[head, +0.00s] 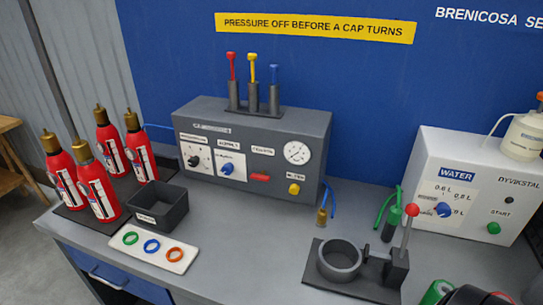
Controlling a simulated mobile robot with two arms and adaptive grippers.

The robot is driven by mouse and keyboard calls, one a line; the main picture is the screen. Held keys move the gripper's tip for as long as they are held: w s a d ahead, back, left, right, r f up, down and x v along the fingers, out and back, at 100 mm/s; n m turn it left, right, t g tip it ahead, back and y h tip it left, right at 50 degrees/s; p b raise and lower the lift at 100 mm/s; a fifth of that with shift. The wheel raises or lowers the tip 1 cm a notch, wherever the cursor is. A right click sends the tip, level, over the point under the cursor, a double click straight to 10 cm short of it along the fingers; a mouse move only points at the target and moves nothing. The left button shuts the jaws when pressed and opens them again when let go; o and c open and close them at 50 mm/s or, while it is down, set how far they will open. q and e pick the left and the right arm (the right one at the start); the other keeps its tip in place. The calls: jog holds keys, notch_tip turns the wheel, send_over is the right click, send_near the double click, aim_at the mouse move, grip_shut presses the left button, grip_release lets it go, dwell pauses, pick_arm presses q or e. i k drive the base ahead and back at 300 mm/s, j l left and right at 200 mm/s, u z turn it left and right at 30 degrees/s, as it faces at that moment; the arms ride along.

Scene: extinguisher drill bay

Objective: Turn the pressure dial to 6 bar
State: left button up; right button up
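A dark grey control box (255,115) stands on the bench against the blue wall. On its front left, a black knob (193,160) sits on a white scale plate; its small label and numbers are too blurred to read, so I cannot tell its setting or confirm that it is the pressure dial. A blue knob (227,169) on another white plate is to its right. A round white gauge (297,152) is at the upper right of the front; its reading is too small to tell.
Several red extinguishers (100,195) and a black bin (159,207) stand left of the box. A tray of coloured rings (153,252) lies in front. A clamp stand (340,260) and a white water unit (470,190) are right. Dark, green and red shapes fill the bottom right corner.

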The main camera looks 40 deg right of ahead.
aim_at(193, 162)
jog(key=i+j+z, duration=0.2)
jog(key=z, duration=0.25)
jog(key=i+j+z, duration=0.1)
jog(key=j+z, duration=0.3)
jog(key=i+j+z, duration=0.1)
jog(key=z, duration=0.35)
jog(key=j+z, duration=0.9)
jog(key=l, duration=0.1)
